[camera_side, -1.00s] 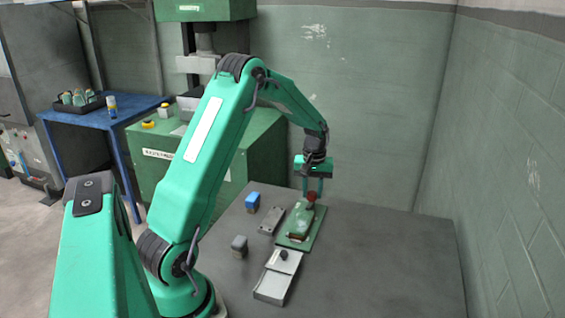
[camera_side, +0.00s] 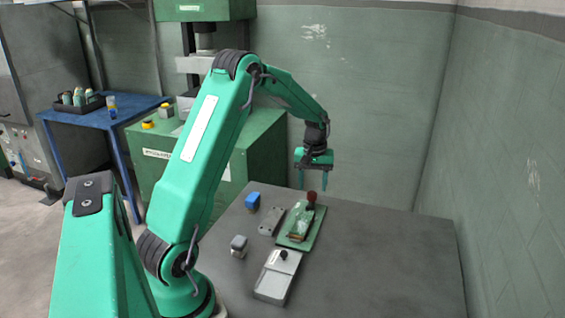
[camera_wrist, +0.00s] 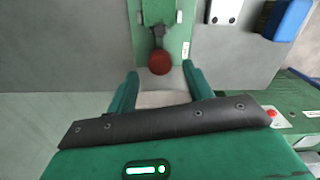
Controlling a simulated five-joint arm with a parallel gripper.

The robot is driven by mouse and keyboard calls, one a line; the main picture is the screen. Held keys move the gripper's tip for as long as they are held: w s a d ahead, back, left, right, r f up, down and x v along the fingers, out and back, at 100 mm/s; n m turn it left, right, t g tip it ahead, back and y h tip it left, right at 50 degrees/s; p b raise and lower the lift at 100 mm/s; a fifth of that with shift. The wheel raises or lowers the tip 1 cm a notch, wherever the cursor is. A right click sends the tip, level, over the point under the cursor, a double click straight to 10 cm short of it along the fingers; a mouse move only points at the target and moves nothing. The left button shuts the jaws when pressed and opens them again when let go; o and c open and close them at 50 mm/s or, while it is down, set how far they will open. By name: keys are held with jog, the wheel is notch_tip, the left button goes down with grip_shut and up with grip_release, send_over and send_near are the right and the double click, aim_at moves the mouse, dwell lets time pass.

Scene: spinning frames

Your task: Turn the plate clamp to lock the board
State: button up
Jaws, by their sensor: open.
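The green fixture plate (camera_side: 293,243) lies on the grey table, with a pale green, partly white piece (camera_side: 302,217) on it; I cannot tell clearly whether this is the board. A dark red knob (camera_side: 311,197) stands at its far end, and I take it for the clamp's handle. In the wrist view the knob (camera_wrist: 160,62) sits on a short dark arm pointing toward my gripper. My gripper (camera_side: 313,186) is open and empty, just above the knob. In the wrist view my fingers (camera_wrist: 160,76) are spread to either side of it, apart from it.
A blue block (camera_side: 253,201), a grey flat plate (camera_side: 271,221) with holes, a grey block (camera_side: 239,245) and a light grey tray-like box (camera_side: 277,275) with a black knob lie left of and in front of the fixture. The table's right side is clear.

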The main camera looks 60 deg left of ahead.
aim_at(313, 193)
jog(key=shift+r, duration=2.7)
jog(key=shift+d+r, duration=0.25)
jog(key=s+d+r+m+t, duration=0.2)
jog(key=s+d+r+m, duration=0.2)
jog(key=s+d+r, duration=0.45)
jog(key=s+d+r+m+t, duration=0.2)
jog(key=s+d+r+m, duration=0.25)
jog(key=d, duration=0.65)
jog(key=s+d+f+m+t, duration=0.1)
jog(key=s+d+f+m, duration=0.1)
jog(key=s, duration=0.6)
jog(key=shift+d+m+t, duration=0.3)
jog(key=shift+d+m, duration=0.15)
jog(key=shift+d, duration=0.6)
